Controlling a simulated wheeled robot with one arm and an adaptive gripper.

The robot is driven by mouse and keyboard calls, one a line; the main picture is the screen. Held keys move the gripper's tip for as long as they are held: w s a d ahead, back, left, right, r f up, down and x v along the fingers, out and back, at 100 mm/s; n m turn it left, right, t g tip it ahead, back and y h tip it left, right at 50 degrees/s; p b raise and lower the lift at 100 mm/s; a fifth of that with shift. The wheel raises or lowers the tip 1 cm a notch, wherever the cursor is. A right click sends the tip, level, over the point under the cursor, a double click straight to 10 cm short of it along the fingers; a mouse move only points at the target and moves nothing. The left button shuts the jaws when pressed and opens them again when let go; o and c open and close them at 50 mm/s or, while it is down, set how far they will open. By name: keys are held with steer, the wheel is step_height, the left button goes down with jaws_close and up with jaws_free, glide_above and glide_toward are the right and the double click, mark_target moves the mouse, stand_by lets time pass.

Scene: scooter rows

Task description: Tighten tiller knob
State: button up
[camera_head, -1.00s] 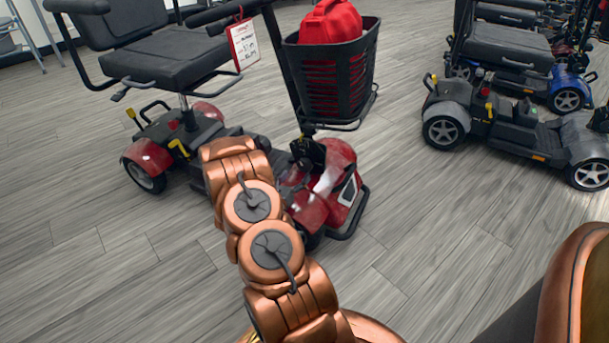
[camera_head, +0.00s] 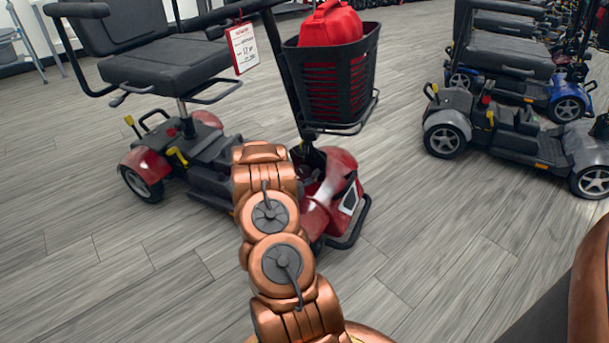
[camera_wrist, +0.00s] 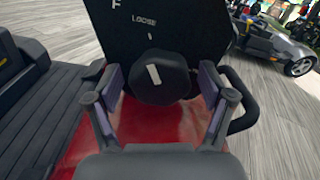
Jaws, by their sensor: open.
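The red scooter (camera_head: 325,200) stands in front of me in the head view, with its tiller (camera_head: 287,75) rising to a basket. The tiller knob (camera_wrist: 160,78) is round and black with a pale pointer mark, and it sits on a black plate (camera_wrist: 195,28) with white lettering including "LOOSE". The pointer leans slightly to the left of upright, and a white tick shows above it. My gripper (camera_wrist: 160,92) is open, with one finger on either side of the knob's lower part. I cannot tell whether the fingers touch it. My arm hides part of the scooter in the head view.
The scooter's seat (camera_head: 165,68) is at the left. More scooters (camera_head: 515,130) stand at the right. Grey floor (camera_head: 430,250) lies open between.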

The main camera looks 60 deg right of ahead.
steer(key=c, duration=1.2)
steer(key=shift+o, duration=0.2)
